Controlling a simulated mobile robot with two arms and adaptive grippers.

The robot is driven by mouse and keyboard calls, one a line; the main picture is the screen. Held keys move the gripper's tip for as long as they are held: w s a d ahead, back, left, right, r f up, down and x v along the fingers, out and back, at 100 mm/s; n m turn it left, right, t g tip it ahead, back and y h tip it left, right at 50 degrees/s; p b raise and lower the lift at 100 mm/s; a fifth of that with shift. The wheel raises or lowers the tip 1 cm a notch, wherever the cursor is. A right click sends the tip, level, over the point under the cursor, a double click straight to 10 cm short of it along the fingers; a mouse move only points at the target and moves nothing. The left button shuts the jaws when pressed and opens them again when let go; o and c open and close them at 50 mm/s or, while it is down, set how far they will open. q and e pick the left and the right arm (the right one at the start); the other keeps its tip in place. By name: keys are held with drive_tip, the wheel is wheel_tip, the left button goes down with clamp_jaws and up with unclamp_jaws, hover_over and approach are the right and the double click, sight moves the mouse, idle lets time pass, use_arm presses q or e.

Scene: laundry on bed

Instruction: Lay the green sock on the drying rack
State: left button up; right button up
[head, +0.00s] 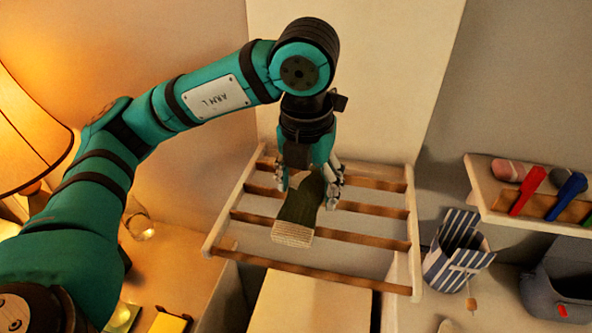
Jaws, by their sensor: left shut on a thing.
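The green sock (301,205) is dark green with a pale ribbed end that points toward me. My left gripper (309,182) points down and is shut on the sock, with fingers on both sides of it. I cannot tell whether the sock touches the slats. My right gripper is not in the head view.
A striped bag (456,252) stands right of the rack. A shelf (482,199) at the right holds red and blue items. A grey container (555,293) is at the lower right. A lit lamp (27,135) is at the left, with a glass (139,226) near it.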

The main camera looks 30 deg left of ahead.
sight(299, 174)
use_arm(q)
drive_tip(key=w+a, duration=0.1)
drive_tip(key=w+a+p, duration=0.1)
drive_tip(key=shift+w+a+f, duration=0.15)
drive_tip(key=shift+w+a, duration=0.1)
drive_tip(key=shift+a, duration=0.15)
drive_tip(key=shift+w+a+p, duration=0.45)
drive_tip(key=shift+w+a, duration=0.25)
drive_tip(key=shift+a, duration=0.1)
wheel_tip(299, 174, down, 4)
drive_tip(key=shift+a+r+p, duration=0.1)
drive_tip(key=shift+r+p, duration=0.1)
drive_tip(key=shift+p, duration=0.7)
drive_tip(key=shift+f, duration=0.25)
drive_tip(key=o, duration=0.5)
drive_tip(key=shift+b, duration=0.3)
drive_tip(key=shift+c, duration=0.2)
drive_tip(key=o, duration=0.5)
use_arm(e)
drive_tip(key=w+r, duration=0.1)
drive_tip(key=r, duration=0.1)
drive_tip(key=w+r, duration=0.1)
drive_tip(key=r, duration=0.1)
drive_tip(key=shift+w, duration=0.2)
